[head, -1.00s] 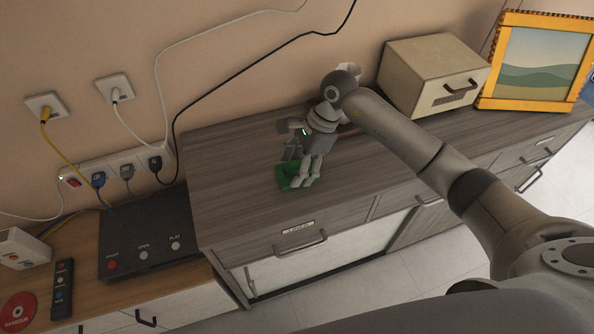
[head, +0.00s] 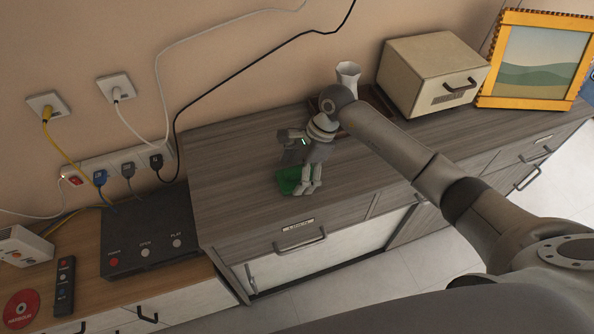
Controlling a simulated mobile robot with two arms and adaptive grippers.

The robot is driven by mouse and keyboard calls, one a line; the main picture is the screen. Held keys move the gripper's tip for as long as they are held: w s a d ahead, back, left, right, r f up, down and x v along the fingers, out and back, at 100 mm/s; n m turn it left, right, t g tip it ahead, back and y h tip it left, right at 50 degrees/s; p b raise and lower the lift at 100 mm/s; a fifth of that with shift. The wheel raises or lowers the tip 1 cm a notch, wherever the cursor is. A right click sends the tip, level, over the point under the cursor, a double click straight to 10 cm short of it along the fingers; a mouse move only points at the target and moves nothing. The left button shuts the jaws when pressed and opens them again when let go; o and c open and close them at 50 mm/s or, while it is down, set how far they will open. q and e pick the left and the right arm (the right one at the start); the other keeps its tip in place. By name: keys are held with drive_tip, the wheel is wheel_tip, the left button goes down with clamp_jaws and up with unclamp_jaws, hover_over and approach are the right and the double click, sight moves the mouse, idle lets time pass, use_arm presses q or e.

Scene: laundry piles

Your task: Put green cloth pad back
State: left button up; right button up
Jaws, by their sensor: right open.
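The green cloth pad (head: 289,181) lies on the grey wooden top of the drawer cabinet (head: 228,180), near its front edge. My right gripper (head: 304,188) points down at the pad's right side, with its fingers partly covering the pad. The gripper is open; whether its fingers touch the cloth cannot be told. My left gripper is not in view.
A white cup or vase (head: 347,76) stands behind my arm by a dark tray. A beige box (head: 430,72) and an orange-framed picture (head: 533,62) are at the back right. A black player (head: 150,235) and power strip are left. The cabinet top left of the pad is clear.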

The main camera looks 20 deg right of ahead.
drive_tip(key=shift+r+p, duration=0.25)
drive_tip(key=shift+p, duration=0.05)
drive_tip(key=b+v, duration=0.3)
drive_tip(key=v, duration=0.9)
